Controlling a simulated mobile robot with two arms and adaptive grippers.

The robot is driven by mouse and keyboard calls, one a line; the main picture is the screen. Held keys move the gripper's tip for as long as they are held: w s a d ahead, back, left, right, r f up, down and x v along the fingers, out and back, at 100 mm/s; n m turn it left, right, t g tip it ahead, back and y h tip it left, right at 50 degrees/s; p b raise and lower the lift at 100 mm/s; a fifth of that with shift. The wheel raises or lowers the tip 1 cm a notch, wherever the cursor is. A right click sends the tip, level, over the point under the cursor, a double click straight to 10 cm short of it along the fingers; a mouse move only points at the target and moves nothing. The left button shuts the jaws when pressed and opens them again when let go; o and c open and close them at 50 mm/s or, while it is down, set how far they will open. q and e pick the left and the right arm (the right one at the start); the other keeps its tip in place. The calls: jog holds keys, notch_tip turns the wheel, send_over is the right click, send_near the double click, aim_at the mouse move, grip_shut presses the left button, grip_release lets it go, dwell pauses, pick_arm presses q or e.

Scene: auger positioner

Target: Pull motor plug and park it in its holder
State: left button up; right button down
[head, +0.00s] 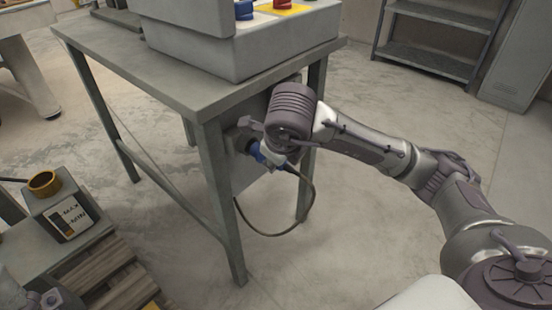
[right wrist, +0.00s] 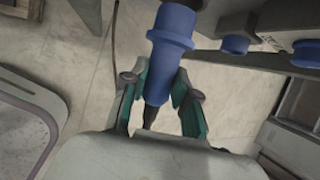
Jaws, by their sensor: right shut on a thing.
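My right gripper (right wrist: 158,92) is shut on the blue motor plug (right wrist: 172,28), with a green-padded finger on each side of its body. In the head view the plug (head: 267,155) shows in blue beside the table's front legs, below the tabletop. My right gripper is around it there (head: 276,142), partly hidden by my wrist. A dark cable (head: 313,192) loops down from the plug. I cannot make out the holder for certain.
Two more blue fittings (right wrist: 235,45) (right wrist: 306,53) sit on the grey structure right of the plug. The grey table (head: 130,55) carries a control box (head: 240,50) with coloured knobs. A small labelled box (head: 65,212) stands at lower left. Open floor lies right of the table.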

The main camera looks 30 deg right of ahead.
aim_at(255, 152)
jog(key=shift+w+a, duration=0.35)
jog(key=shift+w, duration=0.45)
jog(key=shift+w+a, duration=0.3)
jog(key=shift+w, duration=0.5)
jog(key=c, duration=0.8)
grip_release()
